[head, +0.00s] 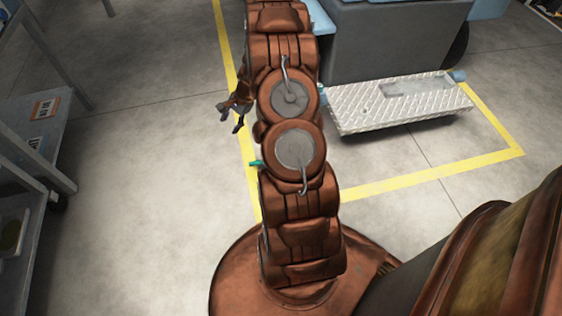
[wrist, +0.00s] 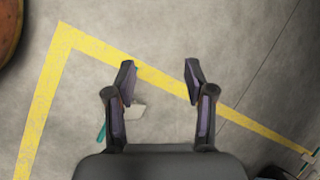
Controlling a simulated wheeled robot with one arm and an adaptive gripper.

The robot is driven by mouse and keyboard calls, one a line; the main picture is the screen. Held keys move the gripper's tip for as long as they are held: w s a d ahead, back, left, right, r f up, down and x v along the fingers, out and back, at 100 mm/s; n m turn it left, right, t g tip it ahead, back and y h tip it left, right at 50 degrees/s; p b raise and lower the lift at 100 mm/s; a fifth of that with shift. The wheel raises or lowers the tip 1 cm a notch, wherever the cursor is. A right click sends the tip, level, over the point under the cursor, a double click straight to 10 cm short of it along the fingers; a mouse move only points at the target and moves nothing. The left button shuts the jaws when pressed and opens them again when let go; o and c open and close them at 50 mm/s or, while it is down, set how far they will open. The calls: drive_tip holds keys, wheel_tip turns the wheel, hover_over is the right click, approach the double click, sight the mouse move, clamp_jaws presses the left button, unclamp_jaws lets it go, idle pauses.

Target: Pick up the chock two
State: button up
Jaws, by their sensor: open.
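My gripper (head: 230,119) hangs left of my arm in the head view. In the wrist view my gripper (wrist: 159,65) is open, with nothing between its fingertips. A teal piece (wrist: 102,133) shows on that finger's other side; I cannot tell whether the two are one thing, or whether this is chock two. In the head view a teal bit (head: 256,164) sticks out from behind my arm, which hides the rest.
A yellow floor line (wrist: 83,42) turns a corner in the wrist view. A patterned metal plate (head: 360,115) lies before a grey cart (head: 390,45). Grey shelving (head: 55,135) stands at the left. Floor between shelving and line is clear.

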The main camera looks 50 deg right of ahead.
drive_tip(key=s+d+f+m+b, duration=0.2)
drive_tip(key=d+f, duration=0.2)
drive_tip(key=f, duration=0.5)
drive_tip(key=s+d+f+m+h+b, duration=0.1)
drive_tip(key=s+d+f+m+b, duration=0.1)
drive_tip(key=f, duration=0.6)
drive_tip(key=s+d+f+m+b, duration=0.2)
drive_tip(key=d+f+b, duration=0.2)
drive_tip(key=d+f, duration=0.3)
drive_tip(key=shift+s+f+t+h, duration=0.15)
drive_tip(key=shift+f+t, duration=0.05)
drive_tip(key=shift+f, duration=0.5)
drive_tip(key=shift+s+f+t+h, duration=0.1)
drive_tip(key=shift+f+t+h, duration=0.1)
drive_tip(key=shift+f, duration=0.45)
drive_tip(key=shift+f+m+b, duration=0.3)
drive_tip(key=shift+f, duration=0.4)
drive_tip(key=shift+b+x, duration=0.3)
drive_tip(key=shift+x, duration=0.5)
drive_tip(key=b+x, duration=0.1)
drive_tip(key=x, duration=0.1)
drive_tip(key=b+x, duration=0.1)
drive_tip(key=shift+s+a+f+b, duration=0.15)
drive_tip(key=shift+a+f+b, duration=0.15)
drive_tip(key=shift+a+f, duration=0.05)
drive_tip(key=shift+w+a+f, duration=0.1)
drive_tip(key=shift+w+f, duration=0.3)
drive_tip(key=shift+f, duration=0.15)
clamp_jaws()
